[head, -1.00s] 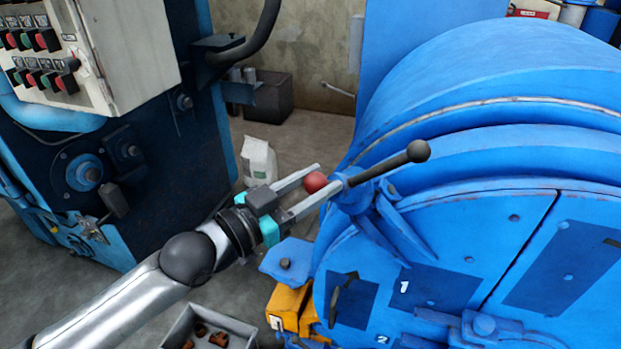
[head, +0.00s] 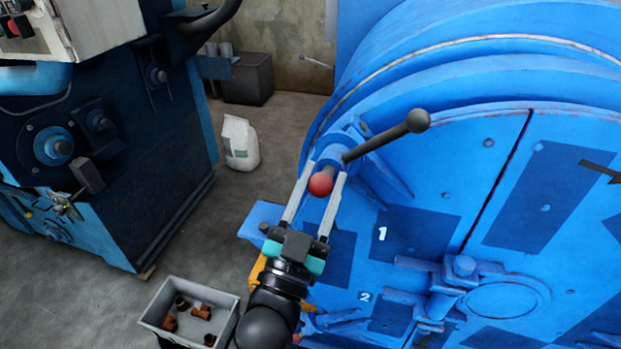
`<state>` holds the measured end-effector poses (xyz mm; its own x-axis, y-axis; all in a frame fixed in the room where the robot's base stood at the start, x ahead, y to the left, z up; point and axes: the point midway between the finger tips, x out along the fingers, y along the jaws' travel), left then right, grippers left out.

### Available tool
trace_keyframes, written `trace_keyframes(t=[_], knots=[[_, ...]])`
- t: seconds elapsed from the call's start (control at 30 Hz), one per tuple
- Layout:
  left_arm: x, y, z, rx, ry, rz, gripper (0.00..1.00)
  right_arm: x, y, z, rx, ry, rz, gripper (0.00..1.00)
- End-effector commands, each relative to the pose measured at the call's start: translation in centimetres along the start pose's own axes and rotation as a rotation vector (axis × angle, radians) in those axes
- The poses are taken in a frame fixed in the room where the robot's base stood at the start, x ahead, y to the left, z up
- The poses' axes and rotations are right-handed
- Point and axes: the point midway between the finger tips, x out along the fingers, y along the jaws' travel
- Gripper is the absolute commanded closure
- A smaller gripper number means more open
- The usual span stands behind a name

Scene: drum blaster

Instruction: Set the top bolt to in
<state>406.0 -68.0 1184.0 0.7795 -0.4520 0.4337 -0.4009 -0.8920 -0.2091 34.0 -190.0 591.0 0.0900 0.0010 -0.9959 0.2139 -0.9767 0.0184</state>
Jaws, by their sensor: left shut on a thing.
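A dark bar handle crosses a blue hub (head: 343,141) at the upper left edge of the round blue drum door. It has a red ball knob (head: 320,185) at its near end and a black ball knob (head: 417,120) at its upper right end. My left gripper (head: 326,176) has one finger on each side of the red knob and is shut on it. A blue bolt fitting (head: 465,267) sits lower on the door face. No part is labelled as the top bolt, so I cannot tell which it is. My right gripper is not in view.
Blue door panels (head: 410,235) marked 1 and 2 lie right of my gripper. A grey bin (head: 230,303) with several brown pieces stands at lower left. A white bag (head: 239,143) stands on open floor, beside a dark blue machine (head: 130,150).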

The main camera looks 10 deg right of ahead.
Motion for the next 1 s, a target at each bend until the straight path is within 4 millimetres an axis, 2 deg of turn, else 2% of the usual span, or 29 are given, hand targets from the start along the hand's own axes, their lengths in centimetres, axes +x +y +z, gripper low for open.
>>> trace_keyframes(t=[0.03, 0.3, 0.83, 0.87, 1.0], knots=[[-0.3, 0.7, 0.6, -0.006, -0.011, 0.005, 1.0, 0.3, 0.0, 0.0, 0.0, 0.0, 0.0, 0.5], [-0.7, 2.0, 1.4, -0.007, -0.013, 0.008, 1.0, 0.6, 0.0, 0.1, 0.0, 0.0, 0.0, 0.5], [-0.8, 2.4, 1.6, -0.008, -0.015, 0.009, 1.0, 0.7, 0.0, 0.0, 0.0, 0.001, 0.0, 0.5], [-0.8, 2.4, 1.6, -0.008, -0.015, 0.009, 0.51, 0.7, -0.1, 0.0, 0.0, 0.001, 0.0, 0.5], [-0.7, 2.3, 1.5, -0.007, -0.013, 0.008, 0.35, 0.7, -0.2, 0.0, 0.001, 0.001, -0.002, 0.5]])
